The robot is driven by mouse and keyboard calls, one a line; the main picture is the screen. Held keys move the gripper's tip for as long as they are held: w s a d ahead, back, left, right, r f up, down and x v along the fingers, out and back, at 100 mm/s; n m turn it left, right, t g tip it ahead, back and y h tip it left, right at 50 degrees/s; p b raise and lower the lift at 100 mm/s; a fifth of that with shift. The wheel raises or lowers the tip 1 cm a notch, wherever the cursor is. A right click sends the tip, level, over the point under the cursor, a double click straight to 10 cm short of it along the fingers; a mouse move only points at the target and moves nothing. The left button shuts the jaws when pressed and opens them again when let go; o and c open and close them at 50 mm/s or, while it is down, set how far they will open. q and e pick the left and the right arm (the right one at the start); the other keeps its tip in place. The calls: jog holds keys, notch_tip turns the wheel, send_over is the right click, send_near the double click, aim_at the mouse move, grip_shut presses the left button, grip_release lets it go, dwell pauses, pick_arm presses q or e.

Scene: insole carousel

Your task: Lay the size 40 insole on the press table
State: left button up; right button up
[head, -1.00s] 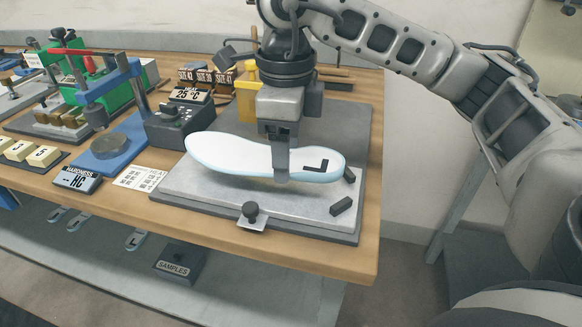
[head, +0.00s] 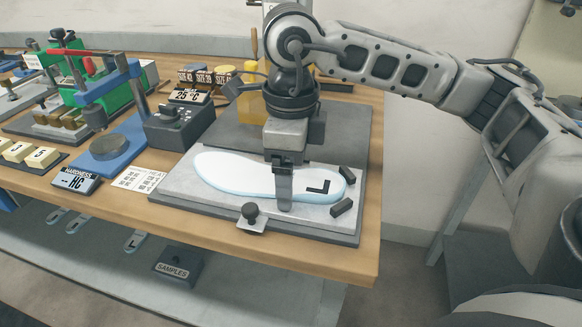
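The white insole (head: 230,177) with a pale blue edge and a black L-shaped mark lies flat, or very nearly so, over the light plate of the press table (head: 186,204). Its toe end points left and its heel end right, beside two small black blocks. No size number is readable on it. My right gripper (head: 284,196) points down at the insole's middle to heel part. Its near finger crosses in front of the insole and looks shut on it; the far finger is hidden. My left gripper is not in view.
A black knob (head: 250,212) stands at the plate's front edge. Black blocks (head: 342,207) sit at its right. A control box with a temperature display (head: 180,126) and a blue hardness stand (head: 110,147) are to the left. Size-labelled holders stand behind. A samples box (head: 178,268) is below.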

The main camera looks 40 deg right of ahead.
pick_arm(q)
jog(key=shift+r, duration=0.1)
pick_arm(e)
jog(key=shift+r, duration=0.1)
jog(key=shift+r+p, duration=0.25)
jog(key=shift+p, duration=0.05)
pick_arm(q)
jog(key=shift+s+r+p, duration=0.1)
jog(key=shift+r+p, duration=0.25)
jog(key=shift+p, duration=0.7)
pick_arm(e)
notch_tip(320, 180, up, 12)
jog(key=shift+f, duration=0.15)
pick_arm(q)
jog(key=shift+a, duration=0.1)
